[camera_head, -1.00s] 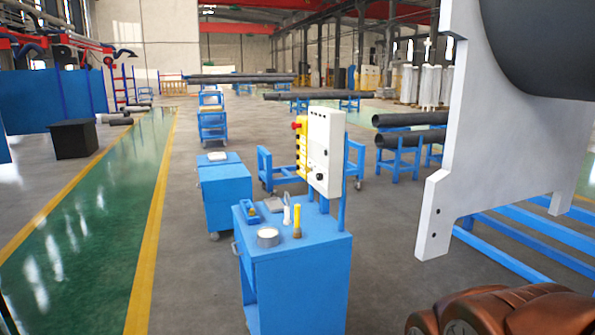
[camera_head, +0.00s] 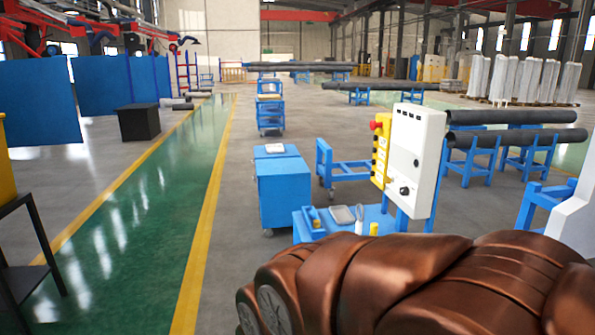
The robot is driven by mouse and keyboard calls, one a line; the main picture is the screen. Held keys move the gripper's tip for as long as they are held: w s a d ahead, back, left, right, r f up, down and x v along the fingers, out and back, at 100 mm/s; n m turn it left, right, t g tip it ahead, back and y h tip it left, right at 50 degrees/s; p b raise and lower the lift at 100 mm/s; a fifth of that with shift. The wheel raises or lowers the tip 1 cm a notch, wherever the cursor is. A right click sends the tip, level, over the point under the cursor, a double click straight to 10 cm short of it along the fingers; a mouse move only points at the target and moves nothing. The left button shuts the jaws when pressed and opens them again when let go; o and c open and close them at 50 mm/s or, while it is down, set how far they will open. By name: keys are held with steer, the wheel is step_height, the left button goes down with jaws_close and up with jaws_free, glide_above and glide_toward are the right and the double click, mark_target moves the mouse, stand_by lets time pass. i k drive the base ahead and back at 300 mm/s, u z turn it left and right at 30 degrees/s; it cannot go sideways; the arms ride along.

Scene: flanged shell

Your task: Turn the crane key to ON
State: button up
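A white control box (camera_head: 414,160) stands upright above a blue cart (camera_head: 308,228), a little right of the middle. A dark round knob (camera_head: 404,190) shows low on its front face, with smaller marks above it. A yellow strip (camera_head: 381,155) with a red button (camera_head: 375,125) runs along its left side. I cannot tell from here which part is the crane key or how it is set. My gripper's fingers do not show.
On the cart top are a blue and yellow item (camera_head: 311,217), a grey tray (camera_head: 342,215) and a yellow cylinder (camera_head: 374,229). A second blue cart (camera_head: 285,190) stands behind left. Pipes on blue racks (camera_head: 510,138) lie right. The green lane (camera_head: 150,210) is clear.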

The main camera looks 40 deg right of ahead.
mark_target(388, 180)
steer(key=z, duration=0.05)
steer(key=i, duration=1.75)
steer(key=z, duration=0.45)
